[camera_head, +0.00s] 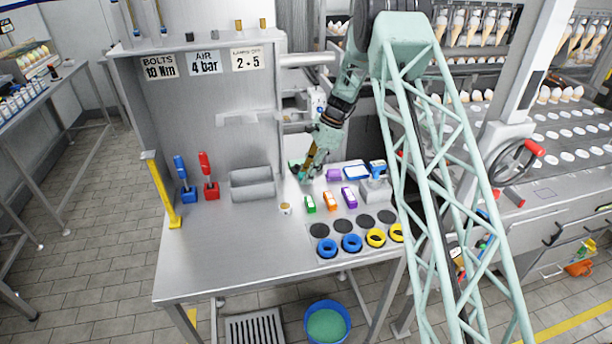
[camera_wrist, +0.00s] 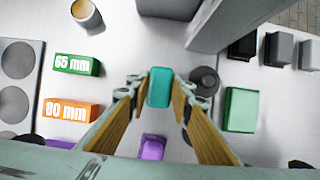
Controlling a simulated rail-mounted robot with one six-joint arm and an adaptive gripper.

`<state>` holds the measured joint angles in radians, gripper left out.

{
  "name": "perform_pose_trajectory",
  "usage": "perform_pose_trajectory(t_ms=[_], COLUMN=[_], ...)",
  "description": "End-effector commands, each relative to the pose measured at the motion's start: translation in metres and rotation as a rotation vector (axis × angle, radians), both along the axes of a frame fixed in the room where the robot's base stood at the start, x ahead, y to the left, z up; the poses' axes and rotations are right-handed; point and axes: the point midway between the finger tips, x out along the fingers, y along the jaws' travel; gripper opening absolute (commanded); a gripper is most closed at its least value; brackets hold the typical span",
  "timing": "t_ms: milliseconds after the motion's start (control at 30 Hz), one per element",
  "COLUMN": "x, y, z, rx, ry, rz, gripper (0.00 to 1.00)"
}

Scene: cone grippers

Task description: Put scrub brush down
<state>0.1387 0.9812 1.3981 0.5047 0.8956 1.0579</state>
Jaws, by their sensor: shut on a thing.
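My gripper (camera_head: 304,176) is low over the steel workbench (camera_head: 225,250), at the back between the grey bin and the coloured blocks. In the wrist view my gripper (camera_wrist: 159,90) has its two fingers closed on a small teal block (camera_wrist: 159,87), which I take to be the scrub brush. Its bristles do not show, and I cannot tell whether it touches the bench. In the head view my fingers largely hide it. A green block (camera_wrist: 241,110) lies to the right of my gripper in the wrist view, apart from it.
Green (camera_head: 310,204), orange (camera_head: 330,201) and purple (camera_head: 349,197) blocks stand in front of my gripper. A small cup (camera_head: 286,209) and a grey bin (camera_head: 252,194) are to the left. Blue (camera_head: 327,248) and yellow (camera_head: 376,238) rings lie at the front edge. The bench's front left is clear.

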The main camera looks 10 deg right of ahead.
Motion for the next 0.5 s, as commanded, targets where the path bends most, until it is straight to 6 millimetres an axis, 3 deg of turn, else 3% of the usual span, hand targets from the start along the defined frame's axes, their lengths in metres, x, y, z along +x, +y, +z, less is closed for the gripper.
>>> perform_pose_trajectory(t_ms=[100,133,267,500], x=[0.0000,0.0000,0.0000,0.0000], y=[0.0000,0.0001,0.0000,0.0000], z=[-0.0027,-0.0022,-0.0021,-0.0021], rx=[0.000,0.000,0.000,0.000], ry=[0.000,0.000,0.000,0.000], rz=[0.000,0.000,0.000,0.000], gripper=[0.12,0.23,0.34,0.34])
